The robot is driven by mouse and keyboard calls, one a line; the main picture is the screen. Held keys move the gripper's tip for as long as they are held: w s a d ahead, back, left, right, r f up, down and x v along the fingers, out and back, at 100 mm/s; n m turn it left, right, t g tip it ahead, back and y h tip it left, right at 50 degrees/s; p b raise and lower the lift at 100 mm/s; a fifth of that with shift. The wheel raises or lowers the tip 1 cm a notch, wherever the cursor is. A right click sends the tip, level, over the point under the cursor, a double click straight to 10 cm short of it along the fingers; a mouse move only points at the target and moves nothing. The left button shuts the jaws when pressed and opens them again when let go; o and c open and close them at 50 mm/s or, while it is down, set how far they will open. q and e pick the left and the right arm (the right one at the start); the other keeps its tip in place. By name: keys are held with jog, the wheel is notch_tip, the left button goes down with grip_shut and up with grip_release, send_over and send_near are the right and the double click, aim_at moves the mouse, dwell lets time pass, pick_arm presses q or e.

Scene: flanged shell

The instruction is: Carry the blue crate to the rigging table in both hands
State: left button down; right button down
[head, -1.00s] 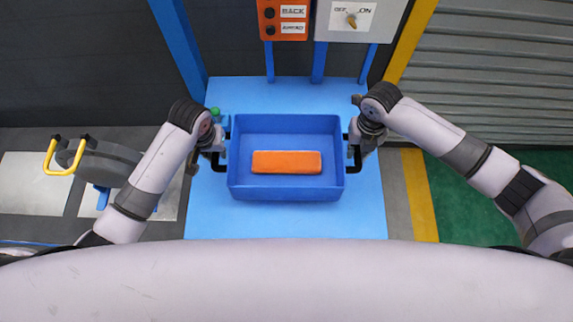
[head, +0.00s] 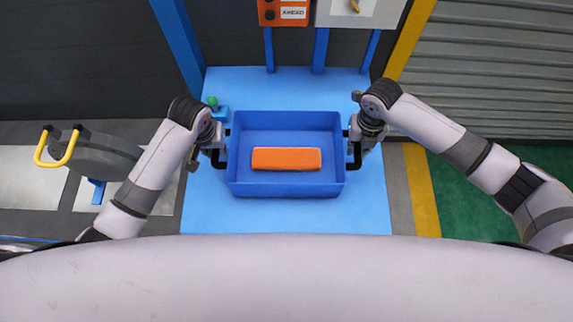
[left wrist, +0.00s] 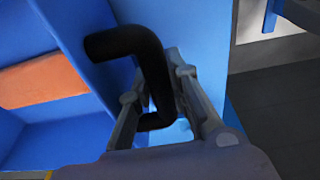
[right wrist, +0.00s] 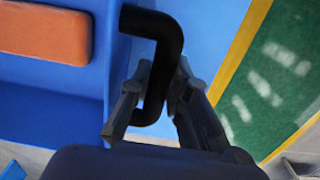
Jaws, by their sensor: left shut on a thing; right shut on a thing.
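The blue crate (head: 285,190) is level in the middle of the head view, with an orange block (head: 286,159) lying inside. My left gripper (head: 221,150) is shut on the crate's left black handle (left wrist: 152,65). My right gripper (head: 354,150) is shut on its right black handle (right wrist: 158,45). The crate is over a light blue table (head: 285,220), with table surface showing on all sides. I cannot tell whether its bottom touches the table or is held above it. Nothing marks this table as the rigging table.
A small blue piece with a green knob (head: 212,102) is on the table just behind the left gripper. Orange (head: 283,12) and grey (head: 362,12) control boxes stand behind the table. A grey thing with yellow handles (head: 58,147) is at left.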

pick_arm(q)
jog(key=shift+f+b, duration=0.5)
jog(key=shift+f, duration=0.15)
pick_arm(e)
jog(key=shift+f, duration=0.65)
pick_arm(q)
jog(key=c, duration=1.7)
grip_release()
jog(key=shift+s, duration=0.15)
pick_arm(e)
jog(key=c, duration=1.7)
grip_release()
jog(key=shift+s, duration=0.1)
pick_arm(q)
jog(key=shift+o, duration=0.9)
pick_arm(e)
jog(key=shift+o, duration=0.9)
pick_arm(q)
jog(key=shift+r, duration=0.1)
pick_arm(e)
jog(key=shift+r, duration=0.1)
